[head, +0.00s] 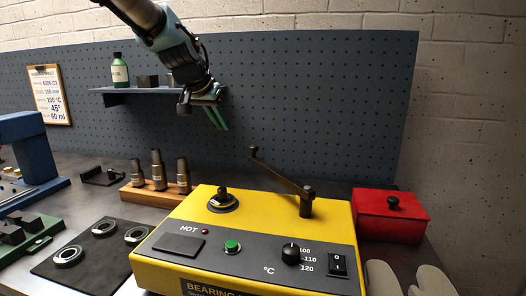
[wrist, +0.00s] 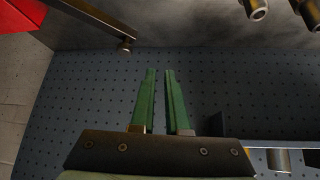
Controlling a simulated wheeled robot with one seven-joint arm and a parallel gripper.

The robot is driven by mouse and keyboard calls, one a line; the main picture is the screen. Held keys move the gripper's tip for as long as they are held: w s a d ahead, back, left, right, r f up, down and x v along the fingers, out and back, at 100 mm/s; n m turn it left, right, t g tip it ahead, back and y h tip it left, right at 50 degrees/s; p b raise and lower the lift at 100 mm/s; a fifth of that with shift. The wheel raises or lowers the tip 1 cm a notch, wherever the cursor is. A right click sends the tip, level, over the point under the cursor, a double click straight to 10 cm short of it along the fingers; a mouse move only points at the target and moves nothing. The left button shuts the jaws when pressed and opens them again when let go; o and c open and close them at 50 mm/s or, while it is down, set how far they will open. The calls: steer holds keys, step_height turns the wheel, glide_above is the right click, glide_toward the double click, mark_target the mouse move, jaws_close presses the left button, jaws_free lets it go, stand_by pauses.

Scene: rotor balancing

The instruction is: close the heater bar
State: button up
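The yellow bearing heater (head: 205,262) stands on the bench in the head view. Its dark heater bar (head: 280,172) runs from the pivot post (head: 306,203) up and back to the left, ending in a knob (head: 253,151). The bar's free end is away from the left post (head: 222,197), which stands alone on the heater top. The bar also shows at the upper left of the wrist view (wrist: 92,19). My gripper (head: 222,124) is above and behind the heater, left of the bar's knob. Its green fingers (wrist: 159,72) are apart with nothing between them.
A red box (head: 390,215) sits right of the heater, with grey mitts (head: 430,280) before it. A wooden block with several metal cylinders (head: 157,190) stands left. Bearing rings lie on a dark mat (head: 75,276). A shelf (head: 125,98) on the pegboard is near my wrist.

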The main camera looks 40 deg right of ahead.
steer(key=shift+m+g+h, duration=0.3)
steer(key=shift+m+h, duration=0.3)
steer(key=shift+m, duration=0.2)
steer(key=s+d, duration=0.1)
steer(key=d, duration=0.1)
steer(key=s+d+r, duration=0.1)
steer(key=d, duration=0.1)
steer(key=s+d, duration=0.1)
steer(key=d, duration=0.2)
steer(key=shift+s+r, duration=0.35)
steer(key=shift+s, duration=0.05)
jaws_close()
steer(key=p+x, duration=0.3)
steer(key=x, duration=0.7)
steer(key=shift+s+a+f+p, duration=0.1)
steer(key=shift+s+a+p, duration=0.15)
steer(key=shift+a, duration=0.8)
steer(key=shift+s+a+f+p, duration=0.1)
steer(key=shift+s+a+p, duration=0.15)
steer(key=shift+a, duration=0.75)
